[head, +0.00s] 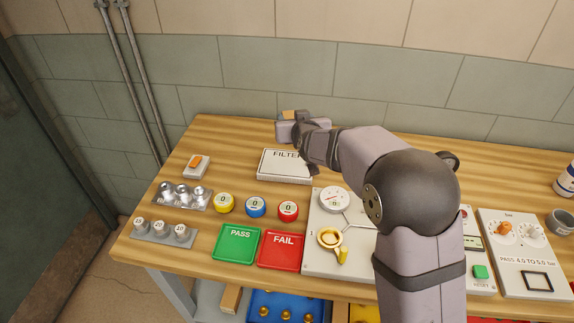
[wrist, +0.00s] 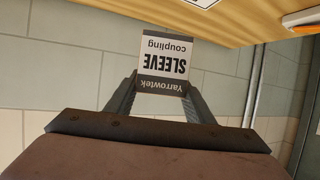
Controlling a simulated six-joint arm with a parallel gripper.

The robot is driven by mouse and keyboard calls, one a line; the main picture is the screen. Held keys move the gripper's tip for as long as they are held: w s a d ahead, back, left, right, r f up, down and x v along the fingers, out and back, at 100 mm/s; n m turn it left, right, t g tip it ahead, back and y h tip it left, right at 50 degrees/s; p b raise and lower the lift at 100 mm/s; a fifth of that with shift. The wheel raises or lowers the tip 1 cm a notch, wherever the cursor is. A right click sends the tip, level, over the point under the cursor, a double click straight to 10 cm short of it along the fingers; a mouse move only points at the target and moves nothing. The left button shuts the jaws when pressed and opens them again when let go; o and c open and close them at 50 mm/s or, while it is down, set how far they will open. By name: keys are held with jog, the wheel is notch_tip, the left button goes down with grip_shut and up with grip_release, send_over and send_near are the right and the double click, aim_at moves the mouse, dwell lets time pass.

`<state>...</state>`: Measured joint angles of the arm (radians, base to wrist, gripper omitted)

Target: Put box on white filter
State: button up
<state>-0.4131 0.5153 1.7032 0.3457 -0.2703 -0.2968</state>
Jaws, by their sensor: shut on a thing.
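The box (wrist: 166,62), with a white label reading "Yarrowtek SLEEVE coupling", is between the two fingers of my gripper (wrist: 160,86) in the wrist view. The label reads upside down there. In the head view my gripper (head: 291,127) is shut on the box, and only a small tan part of the box (head: 289,114) shows behind it. The white filter (head: 283,170) is a flat white block marked "FILTER" on the table. My gripper and the box are beyond its far edge in the picture, apart from it. My arm hides the filter's right end.
On the wooden table (head: 225,135) are an orange switch on a white base (head: 197,166), metal weights (head: 182,194), coloured round gauges (head: 256,206), a green PASS tray (head: 235,257) and a red FAIL tray (head: 281,265). A gauge panel (head: 315,267) lies right. The tiled wall stands behind.

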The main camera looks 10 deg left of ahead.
jog(key=shift+w+a+r+n, duration=0.15)
jog(key=shift+w+a+r, duration=0.1)
jog(key=shift+a+r, duration=0.2)
jog(key=shift+w+a+r+n, duration=0.15)
jog(key=shift+w+a+r, duration=0.15)
jog(key=shift+r, duration=0.25)
jog(key=shift+a+y, duration=0.2)
jog(key=shift+y, duration=0.1)
jog(key=shift+s+a+f+y, duration=0.15)
jog(key=shift+s+f, duration=0.1)
jog(key=shift+f, duration=0.35)
jog(key=shift+s+f+y, duration=0.15)
jog(key=shift+s+f, duration=0.05)
jog(key=shift+f, duration=0.35)
jog(key=p, duration=0.3)
send_over(287, 163)
jog(key=shift+f, duration=4.95)
jog(key=shift+w+f, duration=0.1)
jog(key=shift+f, duration=0.05)
jog(key=o, duration=1.2)
jog(key=shift+c, duration=0.2)
